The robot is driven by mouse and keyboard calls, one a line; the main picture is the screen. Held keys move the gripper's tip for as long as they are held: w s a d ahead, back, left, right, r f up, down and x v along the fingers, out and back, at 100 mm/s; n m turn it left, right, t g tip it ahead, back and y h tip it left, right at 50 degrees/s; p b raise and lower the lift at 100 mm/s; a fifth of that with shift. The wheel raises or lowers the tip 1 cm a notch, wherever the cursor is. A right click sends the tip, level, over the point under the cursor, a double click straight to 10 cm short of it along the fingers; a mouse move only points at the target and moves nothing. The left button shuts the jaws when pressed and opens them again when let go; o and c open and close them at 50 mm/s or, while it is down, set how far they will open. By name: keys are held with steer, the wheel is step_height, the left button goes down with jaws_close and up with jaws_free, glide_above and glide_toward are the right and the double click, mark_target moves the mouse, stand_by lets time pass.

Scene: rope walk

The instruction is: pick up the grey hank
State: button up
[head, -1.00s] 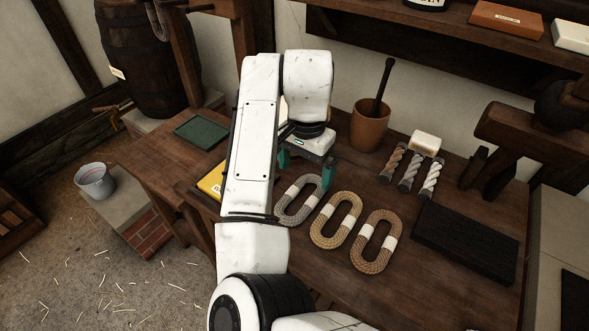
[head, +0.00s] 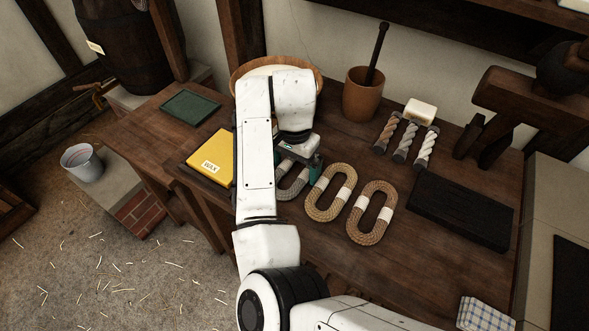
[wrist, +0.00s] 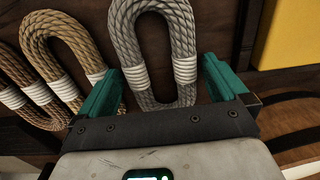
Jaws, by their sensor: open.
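The grey hank (wrist: 152,47) is an oval loop of grey rope with white bindings, lying flat on the wooden table. In the head view the grey hank (head: 291,184) is partly hidden by my arm and gripper. My gripper (wrist: 164,85) is open in the wrist view, its teal fingers on either side of the hank's near end, with nothing held. In the head view my gripper (head: 299,163) is over the far part of the hank. I cannot tell how high the fingers are above the table.
A tan hank (head: 330,193) and a brown hank (head: 371,213) lie close to the right of the grey one. A yellow wax block (head: 211,157) is to the left. A bowl (head: 246,72), a mortar (head: 364,97) and several rope samples (head: 406,141) stand behind. A dark slab (head: 461,212) lies right.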

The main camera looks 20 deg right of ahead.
steer(key=shift+f, duration=0.2)
steer(key=shift+c, duration=0.5)
steer(key=c, duration=0.8)
steer(key=shift+r, duration=0.1)
